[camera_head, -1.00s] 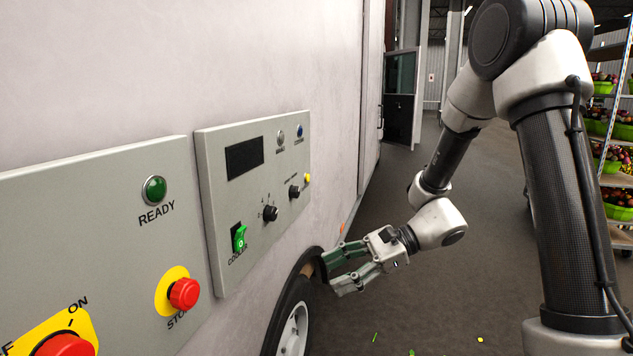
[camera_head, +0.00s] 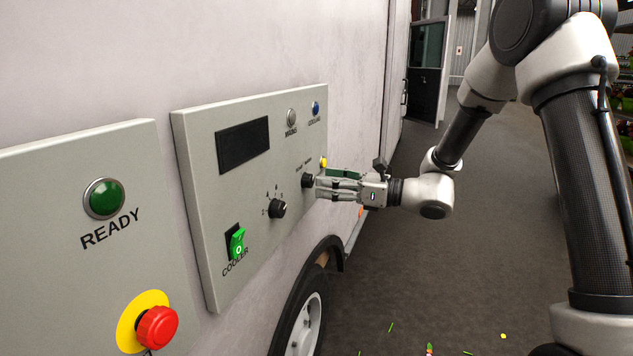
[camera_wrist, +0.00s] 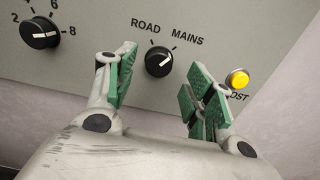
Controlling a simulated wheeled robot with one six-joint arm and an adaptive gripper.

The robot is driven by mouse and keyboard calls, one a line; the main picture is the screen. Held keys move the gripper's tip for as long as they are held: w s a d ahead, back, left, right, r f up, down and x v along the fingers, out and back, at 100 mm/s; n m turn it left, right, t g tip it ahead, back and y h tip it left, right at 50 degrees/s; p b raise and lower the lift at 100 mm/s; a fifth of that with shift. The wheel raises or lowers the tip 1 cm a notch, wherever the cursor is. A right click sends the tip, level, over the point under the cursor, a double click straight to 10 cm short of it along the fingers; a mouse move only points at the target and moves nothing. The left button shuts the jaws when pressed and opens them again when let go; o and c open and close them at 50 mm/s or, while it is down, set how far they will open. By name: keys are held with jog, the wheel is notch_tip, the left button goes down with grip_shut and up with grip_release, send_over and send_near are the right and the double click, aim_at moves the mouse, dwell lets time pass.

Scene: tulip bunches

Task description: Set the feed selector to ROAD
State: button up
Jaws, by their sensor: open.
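The feed selector (camera_wrist: 158,61) is a small black round knob on a grey panel, under the words ROAD and MAINS in the wrist view. Its white line appears to point toward MAINS. It also shows in the head view (camera_head: 307,180), directly in front of my fingertips. My gripper (camera_wrist: 161,72) is open, with one green-padded finger to the left of the knob and one to the right. In the head view my gripper (camera_head: 322,186) reaches in from the right, close to the panel. I cannot tell whether the fingers touch the knob.
A numbered knob (camera_wrist: 40,32) is left of my gripper and a yellow button (camera_wrist: 238,79) is right of it. The grey panel (camera_head: 205,200) also bears a dark display (camera_head: 243,145) and a green COOLER switch (camera_head: 238,242). A red stop button (camera_head: 157,327) is lower left. A wheel (camera_head: 303,320) is below.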

aim_at(312, 181)
jog(key=shift+x, duration=1.9)
jog(key=shift+c, duration=0.2)
jog(key=c, duration=1)
